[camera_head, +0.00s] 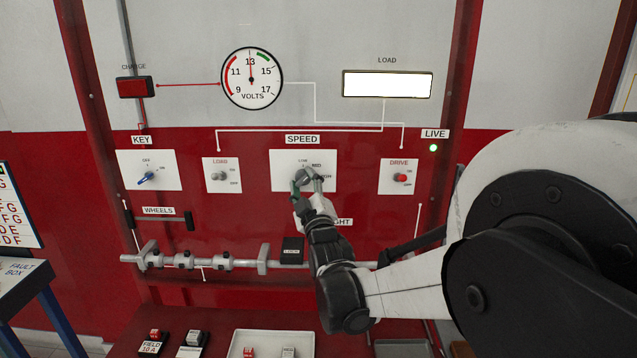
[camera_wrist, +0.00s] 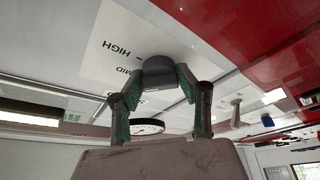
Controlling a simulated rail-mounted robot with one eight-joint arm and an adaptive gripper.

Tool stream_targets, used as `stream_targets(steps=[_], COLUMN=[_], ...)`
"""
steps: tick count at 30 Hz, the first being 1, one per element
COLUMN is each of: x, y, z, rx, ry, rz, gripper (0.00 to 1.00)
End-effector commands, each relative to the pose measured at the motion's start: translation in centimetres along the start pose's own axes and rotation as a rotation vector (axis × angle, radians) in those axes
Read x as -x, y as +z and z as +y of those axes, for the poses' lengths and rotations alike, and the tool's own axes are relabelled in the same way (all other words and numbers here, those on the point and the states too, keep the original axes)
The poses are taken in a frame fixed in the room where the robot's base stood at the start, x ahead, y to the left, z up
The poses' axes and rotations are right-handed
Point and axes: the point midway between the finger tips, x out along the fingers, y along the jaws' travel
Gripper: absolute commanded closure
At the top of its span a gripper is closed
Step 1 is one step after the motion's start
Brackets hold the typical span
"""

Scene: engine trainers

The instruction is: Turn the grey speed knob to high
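The grey speed knob (camera_head: 302,174) is on a white plate (camera_head: 281,181) under the SPEED label, with LOW, MID and a partly covered HIGH marked around it. My gripper (camera_head: 308,184) reaches the knob from below right and partly hides it. In the wrist view the grey knob (camera_wrist: 158,75) sits between my two green-padded fingertips, which appear to press its sides. The words HIGH and MID show upside down beside it on the plate (camera_wrist: 112,55). I cannot make out which mark the knob's pointer faces.
A load switch (camera_head: 219,175) is left of the speed plate and a red drive switch (camera_head: 400,178) is right of it. A blue key switch (camera_head: 148,177) is farther left. A shaft assembly (camera_head: 206,262) runs below. The green LIVE lamp (camera_head: 433,148) is lit.

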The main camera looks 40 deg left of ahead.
Motion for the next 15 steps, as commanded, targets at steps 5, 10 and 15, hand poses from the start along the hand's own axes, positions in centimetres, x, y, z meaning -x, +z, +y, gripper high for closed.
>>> stream_targets(steps=[5,10,15], x=[0.01,0.03,0.07], y=[-0.01,0.02,0.07], z=[0.0,-0.04,-0.17], rx=[0.0,-0.008,-0.05], ry=[0.0,0.003,0.021], rz=[0.0,0.0,0.001], gripper=[0.92,0.93,0.94])
